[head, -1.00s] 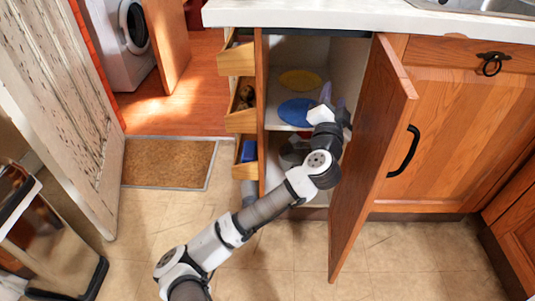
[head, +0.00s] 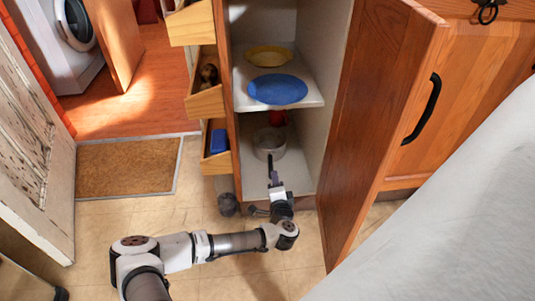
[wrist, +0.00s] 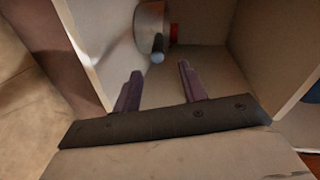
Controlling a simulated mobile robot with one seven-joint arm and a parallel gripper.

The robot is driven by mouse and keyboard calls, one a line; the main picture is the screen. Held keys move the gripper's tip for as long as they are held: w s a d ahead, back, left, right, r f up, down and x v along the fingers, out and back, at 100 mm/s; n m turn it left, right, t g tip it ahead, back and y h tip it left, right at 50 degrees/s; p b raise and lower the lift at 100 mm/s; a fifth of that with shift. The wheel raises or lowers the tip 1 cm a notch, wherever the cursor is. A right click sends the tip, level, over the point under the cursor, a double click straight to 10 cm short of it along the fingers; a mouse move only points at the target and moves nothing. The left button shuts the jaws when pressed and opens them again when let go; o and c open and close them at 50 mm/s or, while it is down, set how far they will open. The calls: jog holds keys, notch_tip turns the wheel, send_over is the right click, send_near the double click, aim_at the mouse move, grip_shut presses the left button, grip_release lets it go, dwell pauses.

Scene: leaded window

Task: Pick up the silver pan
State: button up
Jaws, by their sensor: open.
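The silver pan (head: 264,144) stands on the cabinet's bottom shelf, below a shelf with plates. Its dark handle points out towards my gripper (head: 277,187), which is low at the cabinet opening. In the wrist view, the pan (wrist: 149,22) is at the top, partly cut off by the frame. The handle's end lies just beyond and between the two fingertips of my gripper (wrist: 160,70). The fingers are apart with nothing between them.
A blue plate (head: 278,89) and a yellow plate (head: 269,55) sit on the shelf above. A red item (head: 277,118) is behind the pan. The cabinet door (head: 372,110) stands open at right; open drawers (head: 207,104) jut out at left.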

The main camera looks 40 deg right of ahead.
aim_at(271, 167)
jog(key=x, duration=0.3)
jog(key=shift+b, duration=0.35)
jog(key=b+x, duration=0.1)
jog(key=x, duration=0.1)
jog(key=b+x, duration=0.1)
jog(key=x, duration=0.1)
jog(key=shift+w+a+f+b, duration=0.2)
jog(key=shift+w+b, duration=0.1)
jog(key=shift+w, duration=0.2)
jog(key=shift+w+d, duration=0.25)
jog(key=shift+w, duration=0.1)
grip_shut()
jog(key=shift+r, duration=0.1)
